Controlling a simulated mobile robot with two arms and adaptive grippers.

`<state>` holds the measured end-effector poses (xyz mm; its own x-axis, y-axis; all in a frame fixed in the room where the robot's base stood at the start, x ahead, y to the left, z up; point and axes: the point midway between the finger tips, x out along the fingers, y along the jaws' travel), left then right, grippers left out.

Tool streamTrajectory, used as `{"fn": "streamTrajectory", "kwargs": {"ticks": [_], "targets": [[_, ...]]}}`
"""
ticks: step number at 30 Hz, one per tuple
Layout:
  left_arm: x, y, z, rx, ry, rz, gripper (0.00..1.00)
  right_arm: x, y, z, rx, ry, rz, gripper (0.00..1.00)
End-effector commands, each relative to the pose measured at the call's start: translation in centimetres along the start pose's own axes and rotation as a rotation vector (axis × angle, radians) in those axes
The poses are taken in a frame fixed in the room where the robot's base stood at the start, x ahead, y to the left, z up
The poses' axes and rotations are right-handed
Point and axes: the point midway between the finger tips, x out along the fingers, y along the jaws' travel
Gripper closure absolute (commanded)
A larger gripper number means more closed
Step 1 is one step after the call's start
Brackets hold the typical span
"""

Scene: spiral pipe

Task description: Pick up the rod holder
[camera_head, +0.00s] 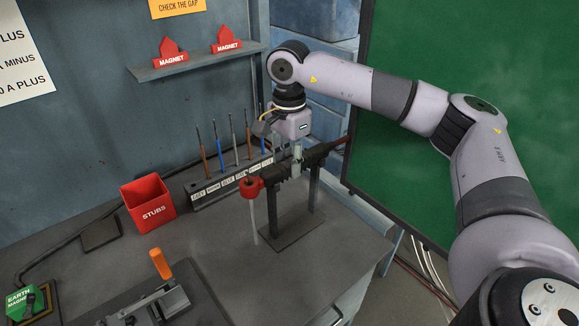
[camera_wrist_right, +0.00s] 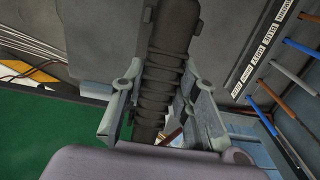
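The rod holder (camera_head: 316,156) has a dark ribbed handle and a red head (camera_head: 252,187) with a thin pale rod hanging from it. It lies across a dark stand (camera_head: 290,230) on the bench. My right gripper (camera_head: 297,160) points down over the handle, with one finger showing on its near side. In the right wrist view the ribbed handle (camera_wrist_right: 165,80) runs between the two fingers (camera_wrist_right: 163,95), which sit against both its sides with no clear gap. The holder still rests on the stand. My left gripper is not in view.
Behind the holder stands a labelled rack (camera_head: 228,180) with several upright rods. A red STUBS bin (camera_head: 149,200) is to its left. A green panel (camera_head: 450,50) rises behind my right arm.

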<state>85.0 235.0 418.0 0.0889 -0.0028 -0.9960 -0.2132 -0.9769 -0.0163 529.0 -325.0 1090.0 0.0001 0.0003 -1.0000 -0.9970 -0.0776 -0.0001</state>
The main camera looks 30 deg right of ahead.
Motion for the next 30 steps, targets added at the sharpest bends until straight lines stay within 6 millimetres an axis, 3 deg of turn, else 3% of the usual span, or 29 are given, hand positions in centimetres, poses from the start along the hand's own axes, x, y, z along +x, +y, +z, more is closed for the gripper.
{"fn": "streamTrajectory", "kwargs": {"ticks": [11,23,30], "targets": [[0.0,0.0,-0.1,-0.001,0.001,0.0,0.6,0.0,0.0,0.0,-0.001,0.0,0.0,1.0],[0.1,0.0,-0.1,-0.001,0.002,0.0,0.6,-0.8,-0.1,0.0,0.0,0.0,-0.004,1.0],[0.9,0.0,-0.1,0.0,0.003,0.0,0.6,-4.3,-0.2,0.1,-0.001,-0.002,-0.007,1.0]]}}
